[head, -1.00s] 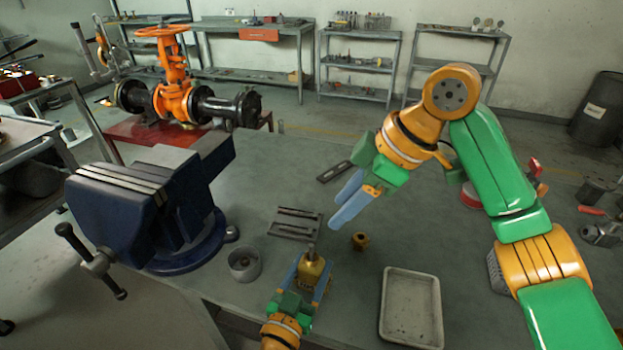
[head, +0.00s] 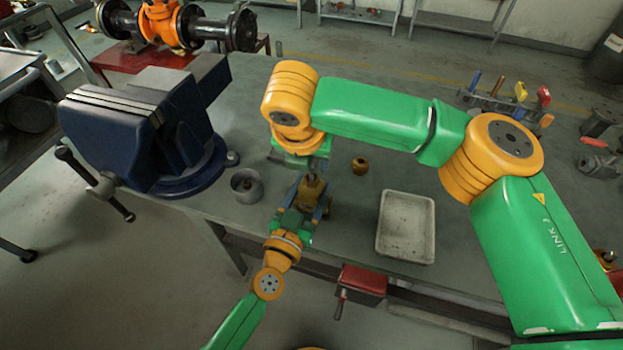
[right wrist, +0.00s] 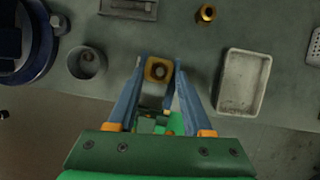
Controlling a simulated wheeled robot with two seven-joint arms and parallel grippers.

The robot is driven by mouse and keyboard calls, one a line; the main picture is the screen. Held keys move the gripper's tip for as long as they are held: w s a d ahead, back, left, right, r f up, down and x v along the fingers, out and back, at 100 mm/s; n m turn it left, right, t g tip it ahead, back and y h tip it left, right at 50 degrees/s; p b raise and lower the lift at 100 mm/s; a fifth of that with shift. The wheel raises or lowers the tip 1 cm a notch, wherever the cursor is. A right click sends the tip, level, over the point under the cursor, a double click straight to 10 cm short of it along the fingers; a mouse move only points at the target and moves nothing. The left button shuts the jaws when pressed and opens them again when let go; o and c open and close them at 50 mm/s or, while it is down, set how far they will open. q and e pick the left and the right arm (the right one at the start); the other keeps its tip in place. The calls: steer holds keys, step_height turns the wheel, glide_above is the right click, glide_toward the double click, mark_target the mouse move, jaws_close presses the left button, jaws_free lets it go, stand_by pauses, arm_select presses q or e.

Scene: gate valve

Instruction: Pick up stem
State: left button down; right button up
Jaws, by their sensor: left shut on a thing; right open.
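A brass part (head: 312,190) stands upright in my left gripper (head: 309,200), which is shut on it near the table's front edge. A short grey tip, apparently the stem (head: 311,177), sticks up from its top. In the right wrist view the brass part (right wrist: 151,66) is seen from above as a square with the round, dark stem end (right wrist: 159,71) in its middle. My right gripper (right wrist: 161,66) is open and points down, its blue fingers on either side of the brass part. I cannot tell whether they touch it. In the head view its fingers are mostly hidden.
A blue vise (head: 150,130) and a grey cup (head: 246,186) are to the left. A small brass nut (head: 360,165) and a pale tray (head: 428,200) are to the right. A tool rack (head: 505,103) stands further right. An orange valve (head: 160,25) is behind.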

steer(key=shift+x, duration=1.05)
jaws_close()
stand_by(0.5)
